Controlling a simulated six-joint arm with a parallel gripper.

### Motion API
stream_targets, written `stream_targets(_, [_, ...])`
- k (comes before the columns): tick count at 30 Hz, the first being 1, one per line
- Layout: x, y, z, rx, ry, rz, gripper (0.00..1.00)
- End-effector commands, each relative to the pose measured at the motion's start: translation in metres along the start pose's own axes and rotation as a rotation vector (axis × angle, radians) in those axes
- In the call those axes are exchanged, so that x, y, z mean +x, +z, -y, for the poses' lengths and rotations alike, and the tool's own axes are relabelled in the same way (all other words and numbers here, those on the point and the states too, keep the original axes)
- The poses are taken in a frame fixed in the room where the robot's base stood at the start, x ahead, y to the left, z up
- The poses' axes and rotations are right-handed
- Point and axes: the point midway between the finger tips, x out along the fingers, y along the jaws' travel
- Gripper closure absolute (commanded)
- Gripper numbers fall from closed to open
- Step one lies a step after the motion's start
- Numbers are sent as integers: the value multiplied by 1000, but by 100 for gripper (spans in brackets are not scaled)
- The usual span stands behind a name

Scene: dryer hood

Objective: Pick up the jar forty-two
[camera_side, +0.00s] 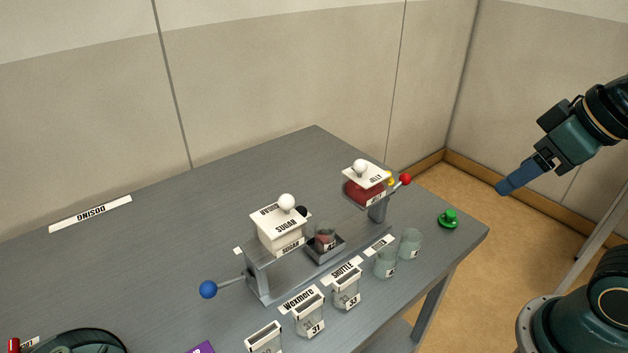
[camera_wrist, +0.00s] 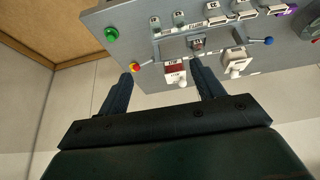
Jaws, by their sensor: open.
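I cannot read a clear forty-two on any jar. A glass jar with reddish contents (camera_side: 325,237) stands in the dark carriage between two hoppers; its label seems to start with a 4. Two clear jars stand at the bench's right front, a nearer one (camera_side: 385,264) and a farther one (camera_side: 410,244), with small, partly legible labels. The carriage jar also shows in the wrist view (camera_wrist: 198,43). My gripper (camera_side: 503,188) is in the air right of the bench, well away from every jar. In the wrist view its fingers (camera_wrist: 164,75) are apart with nothing between them.
A white sugar hopper (camera_side: 280,231) and a red hopper (camera_side: 364,190) rise above the rail beside the carriage. A blue-ball lever (camera_side: 208,289), a red knob (camera_side: 405,179) and a green button (camera_side: 448,218) stick out. Labelled jars 31 (camera_side: 309,318) and 33 (camera_side: 346,292) stand in front.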

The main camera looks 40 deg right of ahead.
Motion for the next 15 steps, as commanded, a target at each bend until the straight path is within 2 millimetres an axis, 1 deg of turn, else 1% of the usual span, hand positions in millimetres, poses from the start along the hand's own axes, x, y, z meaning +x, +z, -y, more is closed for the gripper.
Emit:
stream_targets(9, [0,-1,0,3,-1,2,33])
stream_targets(15, [2,-13,3,28,-6,25,33])
